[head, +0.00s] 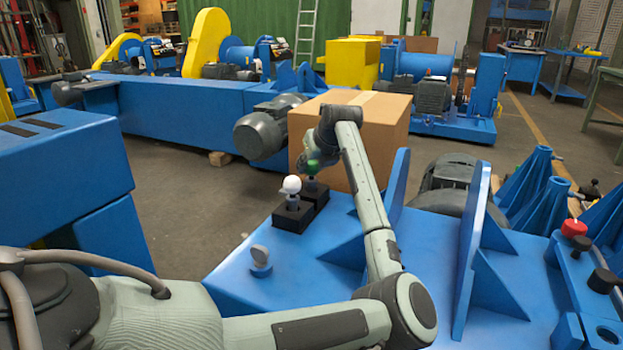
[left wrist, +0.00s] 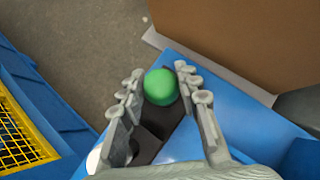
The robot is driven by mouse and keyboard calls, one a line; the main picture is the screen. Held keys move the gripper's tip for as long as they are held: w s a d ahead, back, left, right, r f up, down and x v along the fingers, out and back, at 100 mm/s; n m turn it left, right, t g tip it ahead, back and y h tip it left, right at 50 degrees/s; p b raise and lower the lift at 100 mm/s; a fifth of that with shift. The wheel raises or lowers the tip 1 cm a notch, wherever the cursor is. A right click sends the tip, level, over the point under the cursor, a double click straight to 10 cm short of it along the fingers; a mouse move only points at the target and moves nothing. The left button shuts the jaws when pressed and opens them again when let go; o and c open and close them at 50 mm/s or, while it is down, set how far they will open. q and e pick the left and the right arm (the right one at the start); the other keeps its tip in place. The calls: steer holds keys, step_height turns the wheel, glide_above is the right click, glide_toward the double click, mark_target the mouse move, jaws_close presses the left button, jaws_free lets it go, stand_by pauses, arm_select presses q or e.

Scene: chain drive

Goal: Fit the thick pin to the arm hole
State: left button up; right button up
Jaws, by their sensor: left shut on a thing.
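A pin with a round green knob (head: 313,166) stands at the rear black holder block (head: 316,193) on the blue machine bed. My left gripper (head: 312,152) reaches down over it from above. In the left wrist view the green knob (left wrist: 160,86) lies between the fingers of my left gripper (left wrist: 159,92), which is shut on it. Whether its lower end is still in the block is hidden. A white-knobbed pin (head: 291,186) stands in the front black block (head: 293,216). Which pin is the thick one, and where the arm hole is, I cannot tell. My right gripper is not in view.
A cardboard box (head: 375,125) stands close behind my left gripper. Blue upright plates (head: 470,250) rise to the right of my forearm. A grey-topped peg (head: 260,258) stands at the bed's left edge. A red knob (head: 573,228) is at the far right.

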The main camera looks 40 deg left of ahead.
arm_select(q)
jaws_close()
steer(key=shift+r, duration=0.1)
steer(key=shift+r, duration=0.1)
